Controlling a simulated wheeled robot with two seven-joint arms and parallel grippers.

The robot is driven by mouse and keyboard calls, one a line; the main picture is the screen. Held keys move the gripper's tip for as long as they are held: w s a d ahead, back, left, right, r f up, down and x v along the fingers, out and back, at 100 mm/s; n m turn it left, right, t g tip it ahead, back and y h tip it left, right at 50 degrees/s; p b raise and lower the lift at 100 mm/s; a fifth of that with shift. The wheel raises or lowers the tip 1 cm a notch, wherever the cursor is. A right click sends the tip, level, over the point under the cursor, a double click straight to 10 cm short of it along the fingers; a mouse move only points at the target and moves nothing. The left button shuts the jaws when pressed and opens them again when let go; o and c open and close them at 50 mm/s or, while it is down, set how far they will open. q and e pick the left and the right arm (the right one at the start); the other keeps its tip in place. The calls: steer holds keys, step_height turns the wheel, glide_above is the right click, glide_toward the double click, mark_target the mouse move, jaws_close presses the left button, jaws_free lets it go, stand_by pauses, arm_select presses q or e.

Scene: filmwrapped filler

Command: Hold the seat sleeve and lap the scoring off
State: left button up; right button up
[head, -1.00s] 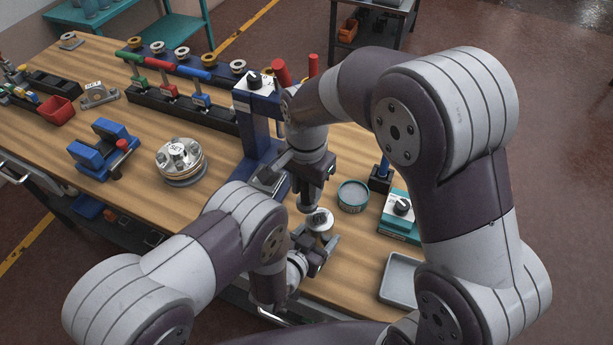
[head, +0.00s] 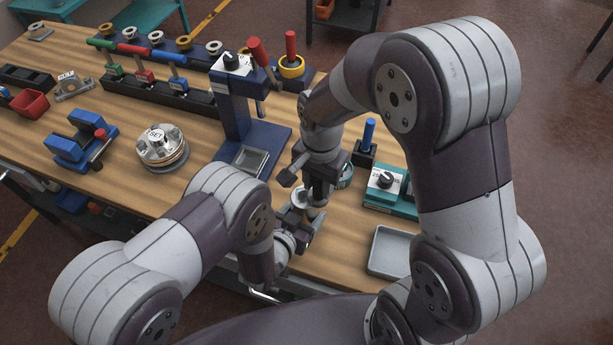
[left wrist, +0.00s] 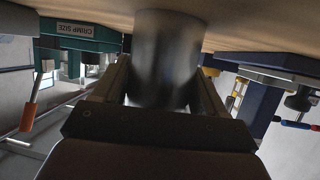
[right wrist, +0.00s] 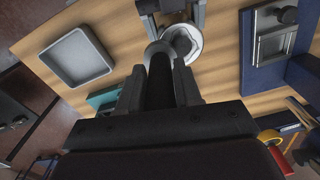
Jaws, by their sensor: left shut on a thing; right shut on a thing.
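The seat sleeve, a grey metal cylinder (left wrist: 165,60), is between the fingers of my left gripper (left wrist: 163,90), which is shut on it. Its pale round rim (right wrist: 182,42) faces up in the right wrist view and also shows in the head view (head: 298,197). My right gripper (right wrist: 160,90) is shut on a dark rod-like lap (right wrist: 159,78) with a grey end. In the right wrist view the lap's end overlaps the left side of the sleeve rim, off its opening. I cannot tell whether they touch. The scoring is not visible.
A grey tray (head: 390,249) and a teal box with a knob (head: 388,191) lie at right. A round teal tin (head: 347,177) is partly hidden behind my right gripper. A blue press-like stand (head: 236,120) rises behind. A round SET fixture (head: 161,149) stands left.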

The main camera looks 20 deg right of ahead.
steer(key=shift+w+a, duration=0.5)
steer(key=shift+a, duration=0.35)
steer(key=shift+w+a, duration=0.55)
steer(key=shift+a, duration=0.25)
steer(key=shift+w+a, duration=0.5)
steer(key=shift+a, duration=0.35)
step_height(320, 180, up, 8)
steer(key=shift+a, duration=0.15)
